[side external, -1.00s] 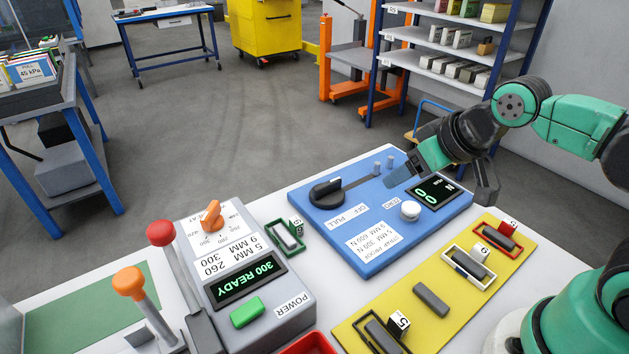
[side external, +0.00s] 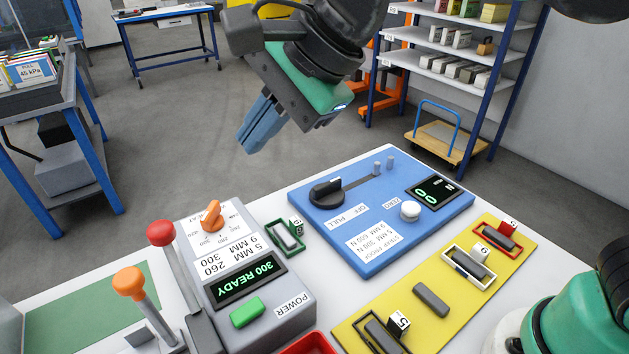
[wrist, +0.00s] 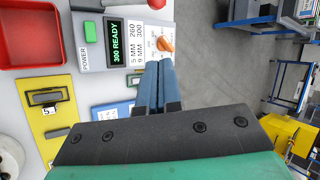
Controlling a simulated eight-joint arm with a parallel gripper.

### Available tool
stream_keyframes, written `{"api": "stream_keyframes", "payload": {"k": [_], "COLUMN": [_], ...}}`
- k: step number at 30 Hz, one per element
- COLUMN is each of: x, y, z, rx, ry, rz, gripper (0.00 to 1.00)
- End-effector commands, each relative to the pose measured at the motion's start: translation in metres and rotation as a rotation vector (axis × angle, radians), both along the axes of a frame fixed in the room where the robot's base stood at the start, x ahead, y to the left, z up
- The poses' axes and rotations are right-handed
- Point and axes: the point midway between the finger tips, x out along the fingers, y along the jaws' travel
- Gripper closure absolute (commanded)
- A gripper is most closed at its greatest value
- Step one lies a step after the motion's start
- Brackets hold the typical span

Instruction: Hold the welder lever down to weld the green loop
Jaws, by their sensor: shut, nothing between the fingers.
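The welder (side external: 262,268) is a grey box at the front left of the white table, with a display reading "300 READY", a green power button and an orange dial. Two levers stand at its left side, one with a red knob (side external: 161,233) and one with an orange knob (side external: 129,283). Which one is the welder lever I cannot tell. The green loop (side external: 287,238) lies right of the welder with a small tag. My gripper (side external: 255,140) is shut and empty, in the air above and behind the welder. The wrist view shows its blue fingers together (wrist: 157,85), with the welder's panel beyond them.
A blue pull-test panel (side external: 375,215) with a black lever is right of the welder. A yellow board (side external: 440,295) holds several loops and blocks. A red tray (side external: 308,344) is at the front edge. A green mat (side external: 90,310) lies at left.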

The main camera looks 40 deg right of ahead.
Motion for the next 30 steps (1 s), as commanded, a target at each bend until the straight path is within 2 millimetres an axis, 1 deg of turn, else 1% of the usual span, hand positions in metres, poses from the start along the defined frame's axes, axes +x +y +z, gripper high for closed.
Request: {"api": "stream_keyframes", "payload": {"k": [1, 3, 6, 20, 23, 26, 30], "x": [-0.002, -0.005, -0.007, -0.006, -0.002, 0.004, 0.018], "y": [0.01, 0.02, 0.027, 0.031, 0.035, 0.041, 0.054], "z": [0.004, 0.008, 0.011, 0.01, 0.003, -0.009, -0.032], "rx": [0.037, 0.079, 0.115, 0.129, 0.129, 0.128, 0.128], "ry": [0.03, 0.065, 0.097, 0.109, 0.109, 0.109, 0.108], "rz": [-0.028, -0.071, -0.11, -0.126, -0.126, -0.125, -0.126], "gripper": [1.0, 1.0, 1.0, 1.0, 1.0, 1.0, 1.0]}}
